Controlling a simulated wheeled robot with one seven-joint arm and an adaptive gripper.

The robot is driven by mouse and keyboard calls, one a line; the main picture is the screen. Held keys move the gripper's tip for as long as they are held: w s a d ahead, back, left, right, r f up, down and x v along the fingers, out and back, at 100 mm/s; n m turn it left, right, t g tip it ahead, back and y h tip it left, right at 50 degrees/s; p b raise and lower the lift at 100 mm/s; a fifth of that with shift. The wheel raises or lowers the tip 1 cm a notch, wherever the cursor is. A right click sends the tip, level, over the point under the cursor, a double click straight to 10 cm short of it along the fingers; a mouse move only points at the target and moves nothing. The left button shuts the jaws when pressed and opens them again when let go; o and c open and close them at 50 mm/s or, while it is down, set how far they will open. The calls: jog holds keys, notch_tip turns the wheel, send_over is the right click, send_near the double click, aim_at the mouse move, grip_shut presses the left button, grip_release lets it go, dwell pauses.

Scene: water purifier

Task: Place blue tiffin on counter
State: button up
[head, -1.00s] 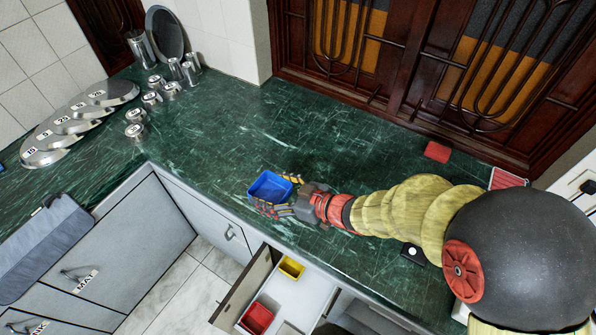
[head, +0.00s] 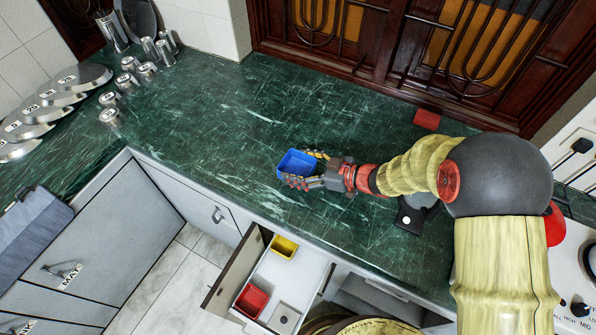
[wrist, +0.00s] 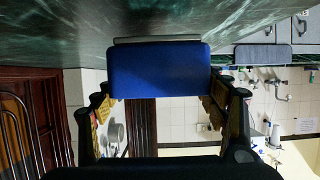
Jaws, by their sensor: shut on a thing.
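The blue tiffin (head: 297,164) is an open, box-shaped container over the green marble counter (head: 215,130), near the counter's front edge. My gripper (head: 304,170) is shut on it from the right, with a finger on either side. In the wrist view the blue tiffin (wrist: 160,70) sits between the two fingers, close to the green counter surface (wrist: 60,35). I cannot tell whether its base touches the counter.
An open drawer (head: 290,280) below the front edge holds a yellow box (head: 284,247) and a red box (head: 252,300). Steel cups (head: 128,82) and plates (head: 50,100) stand at the left. A red block (head: 427,119) lies at the back. The middle counter is clear.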

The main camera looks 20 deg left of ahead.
jog(key=shift+f, duration=1)
jog(key=shift+f+b, duration=0.2)
jog(key=shift+b, duration=0.1)
jog(key=o, duration=1.3)
jog(key=shift+r, duration=0.1)
jog(key=shift+d+r, duration=0.1)
jog(key=shift+r, duration=0.05)
jog(key=p+v, duration=0.3)
jog(key=v, duration=0.7)
jog(key=shift+d+r, duration=0.1)
jog(key=shift+d, duration=0.05)
jog(key=shift+s+d+r+p, duration=0.2)
jog(key=shift+d+p, duration=0.15)
jog(key=shift+d, duration=0.3)
